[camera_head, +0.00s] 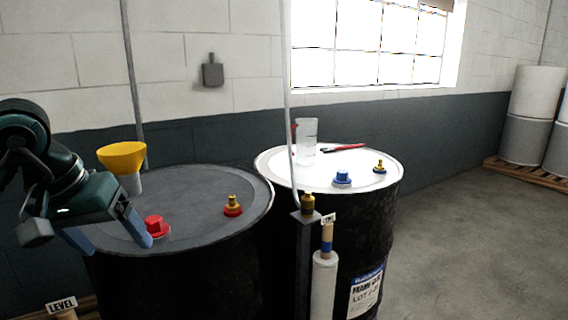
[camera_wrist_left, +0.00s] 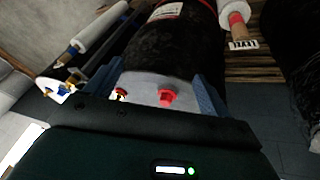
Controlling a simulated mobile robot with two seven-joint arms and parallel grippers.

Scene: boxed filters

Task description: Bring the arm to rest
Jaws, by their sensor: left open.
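My left gripper (camera_head: 108,241) comes in from the left in the head view, over the near left part of the grey lid of a black drum (camera_head: 195,285). Its two blue fingers are apart with nothing held between them. A red cap (camera_head: 156,226) on the lid is just right of the fingers in the head view. In the left wrist view the fingers (camera_wrist_left: 164,92) stand wide apart, and the red cap (camera_wrist_left: 168,97) shows between them, beyond the gripper. My right gripper is not in view.
A yellow funnel (camera_head: 122,157) stands on the left drum's far side. A brass fitting (camera_head: 233,205) sits on its lid. A second drum (camera_head: 372,225) holds a clear beaker (camera_head: 306,140), a blue cap (camera_head: 342,178) and a red tool (camera_head: 345,148). A post (camera_head: 303,270) stands between. Floor at right is clear.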

